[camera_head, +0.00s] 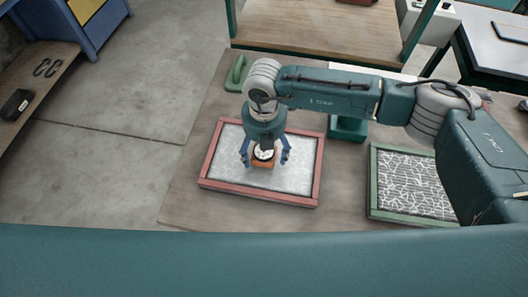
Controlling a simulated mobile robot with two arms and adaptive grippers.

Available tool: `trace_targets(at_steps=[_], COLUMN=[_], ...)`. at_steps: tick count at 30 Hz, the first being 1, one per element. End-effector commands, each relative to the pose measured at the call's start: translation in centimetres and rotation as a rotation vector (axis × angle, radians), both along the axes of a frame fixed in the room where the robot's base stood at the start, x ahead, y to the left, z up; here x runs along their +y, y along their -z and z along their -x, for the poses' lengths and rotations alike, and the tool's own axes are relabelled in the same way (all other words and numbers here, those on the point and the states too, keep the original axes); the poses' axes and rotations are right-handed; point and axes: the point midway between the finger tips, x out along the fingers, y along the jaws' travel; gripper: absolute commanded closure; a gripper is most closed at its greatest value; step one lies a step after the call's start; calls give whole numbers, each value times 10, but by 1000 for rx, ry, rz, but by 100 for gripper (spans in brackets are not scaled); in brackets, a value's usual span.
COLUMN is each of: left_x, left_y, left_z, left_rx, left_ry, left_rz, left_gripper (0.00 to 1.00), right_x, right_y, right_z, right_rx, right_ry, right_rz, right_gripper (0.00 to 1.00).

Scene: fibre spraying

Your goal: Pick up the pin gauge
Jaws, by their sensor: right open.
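My right gripper (265,154) points down over the red-framed panel (211,183), its blue fingers spread open. Between and just below the fingers is a small orange-brown object (262,164) with a dark and white round top; it looks like the pin gauge. It stands on the pale surface of the panel, and the gripper partly hides it. I cannot tell whether the fingers touch it. My left gripper is not in view.
A green-framed panel (374,190) with a white fibre pattern lies to the right, partly behind my right arm. A green handled object (237,74) and a green block (347,129) stand farther back on the wooden table (185,195). The table's left strip is clear.

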Motion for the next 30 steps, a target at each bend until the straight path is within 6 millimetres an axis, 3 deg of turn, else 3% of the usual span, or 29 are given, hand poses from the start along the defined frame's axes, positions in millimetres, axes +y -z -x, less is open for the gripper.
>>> trace_targets(at_steps=[3,14,23,30], left_x=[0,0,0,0], left_y=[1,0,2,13], left_z=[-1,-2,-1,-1], left_rx=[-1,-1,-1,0], left_ry=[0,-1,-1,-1], left_rz=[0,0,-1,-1], left_gripper=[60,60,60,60], right_x=[0,0,1,1], right_y=[0,-1,-3,-27], right_z=[0,0,-1,-1], right_rx=[0,0,-2,-4], right_ry=[0,0,1,0], right_rz=[0,-1,-1,-2], right_gripper=[26,98,98,98])
